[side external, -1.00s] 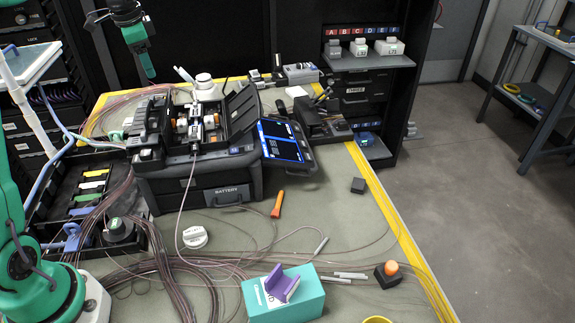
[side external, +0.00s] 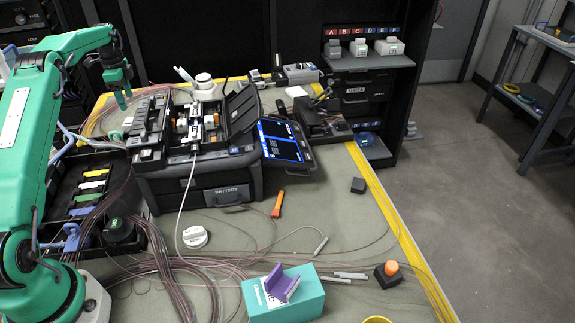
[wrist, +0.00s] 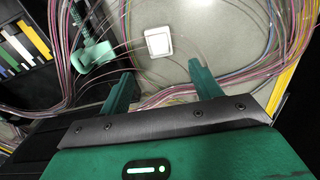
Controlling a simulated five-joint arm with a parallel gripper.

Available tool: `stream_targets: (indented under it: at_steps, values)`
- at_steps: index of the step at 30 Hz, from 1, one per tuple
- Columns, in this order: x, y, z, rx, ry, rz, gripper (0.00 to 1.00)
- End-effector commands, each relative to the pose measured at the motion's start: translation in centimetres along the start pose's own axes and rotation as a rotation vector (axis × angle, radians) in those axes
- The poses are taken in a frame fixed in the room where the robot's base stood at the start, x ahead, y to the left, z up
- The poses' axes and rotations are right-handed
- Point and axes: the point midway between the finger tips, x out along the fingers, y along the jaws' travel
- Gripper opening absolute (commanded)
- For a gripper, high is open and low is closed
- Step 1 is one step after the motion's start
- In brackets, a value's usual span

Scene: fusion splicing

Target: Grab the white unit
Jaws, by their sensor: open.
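A small white square unit (wrist: 159,40) lies on the grey-green surface in the wrist view, with thin cables around it. My gripper (wrist: 161,72) is open and empty. In the picture its two green fingers are below the unit, one toward each side, and they do not touch it. In the side external view, my gripper (side external: 122,104) points down behind the cable tray, left of the splicer. I cannot surely pick out the same white unit in that view.
A teal clamp (wrist: 96,53) and bundled cables lie left of the unit. The black splicer (side external: 150,188) stands right of my gripper in the side external view. A black tray (side external: 150,262) holds coloured strips.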

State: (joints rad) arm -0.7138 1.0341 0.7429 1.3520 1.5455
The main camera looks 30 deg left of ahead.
Motion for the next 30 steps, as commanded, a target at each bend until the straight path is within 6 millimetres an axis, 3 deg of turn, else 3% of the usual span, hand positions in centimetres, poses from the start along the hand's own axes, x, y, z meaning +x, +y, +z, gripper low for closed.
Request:
stream_targets:
  at_steps: [6, 30]
  values:
    - [1.4, -0.4, 1.2, 0.022, 0.0, 0.012, 0.64]
    - [4.5, -0.3, 1.2, 0.022, 0.0, 0.014, 0.64]
